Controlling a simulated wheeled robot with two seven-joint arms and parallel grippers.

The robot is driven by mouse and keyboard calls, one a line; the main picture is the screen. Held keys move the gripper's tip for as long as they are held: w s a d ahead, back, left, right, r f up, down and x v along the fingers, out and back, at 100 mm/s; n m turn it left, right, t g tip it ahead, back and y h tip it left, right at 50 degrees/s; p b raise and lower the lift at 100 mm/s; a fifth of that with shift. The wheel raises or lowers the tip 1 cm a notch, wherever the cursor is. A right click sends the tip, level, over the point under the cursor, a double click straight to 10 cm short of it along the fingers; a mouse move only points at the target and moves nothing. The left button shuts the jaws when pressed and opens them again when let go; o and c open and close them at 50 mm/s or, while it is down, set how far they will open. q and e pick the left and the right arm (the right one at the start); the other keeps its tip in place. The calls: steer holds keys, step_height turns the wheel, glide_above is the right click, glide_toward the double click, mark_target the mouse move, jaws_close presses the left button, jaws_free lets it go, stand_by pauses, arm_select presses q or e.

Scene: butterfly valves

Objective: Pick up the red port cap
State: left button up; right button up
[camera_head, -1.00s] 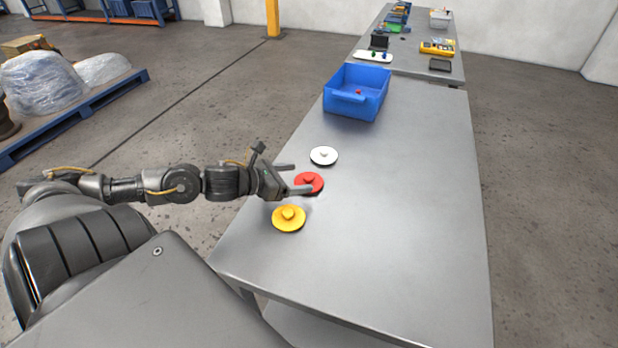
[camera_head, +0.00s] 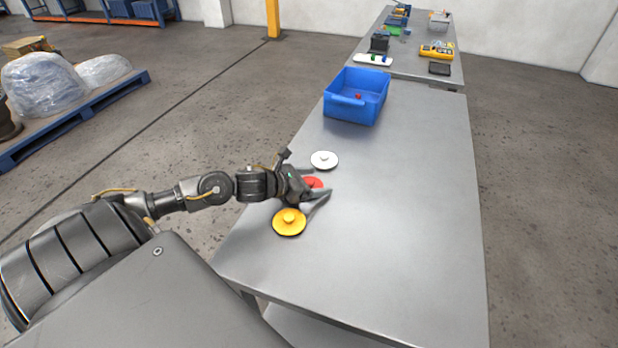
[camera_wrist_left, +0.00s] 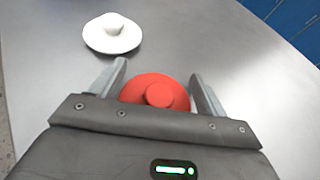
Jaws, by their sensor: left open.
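The red port cap (camera_head: 314,183), a round disc with a raised knob, lies on the grey table and is partly hidden by my left gripper in the head view. In the left wrist view the red cap (camera_wrist_left: 160,92) shows between the two fingers. My left gripper (camera_head: 318,184) is open, its fingers on either side of the cap; I cannot tell whether they touch it. A white cap (camera_head: 324,160) lies just beyond, and it also shows in the left wrist view (camera_wrist_left: 112,34). A yellow cap (camera_head: 289,222) lies on the near side. My right gripper is not in view.
A blue bin (camera_head: 355,96) with a small red item in it stands farther along the table (camera_head: 400,200). A second table behind holds a yellow device (camera_head: 437,51) and other small items. The table's right side is clear.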

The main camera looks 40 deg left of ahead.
arm_select(q)
steer(key=shift+c, duration=0.5)
steer(key=c, duration=1.5)
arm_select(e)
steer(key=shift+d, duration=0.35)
arm_select(q)
steer(key=shift+o, duration=0.2)
steer(key=shift+r+p, duration=0.3)
steer(key=shift+r, duration=0.2)
step_height(320, 180, up, 3)
steer(key=shift+f+p, duration=0.15)
steer(key=shift+p, duration=0.55)
steer(key=w+a+r, duration=0.2)
steer(key=a+r, duration=0.2)
steer(key=a, duration=0.2)
steer(key=w+a+r, duration=0.2)
steer(key=a+r, duration=0.3)
steer(key=a, duration=0.2)
steer(key=shift+w+a+b, duration=0.15)
steer(key=shift+w+b, duration=0.1)
steer(key=shift+b, duration=0.2)
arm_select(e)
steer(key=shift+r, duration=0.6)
arm_select(q)
steer(key=shift+r, duration=0.1)
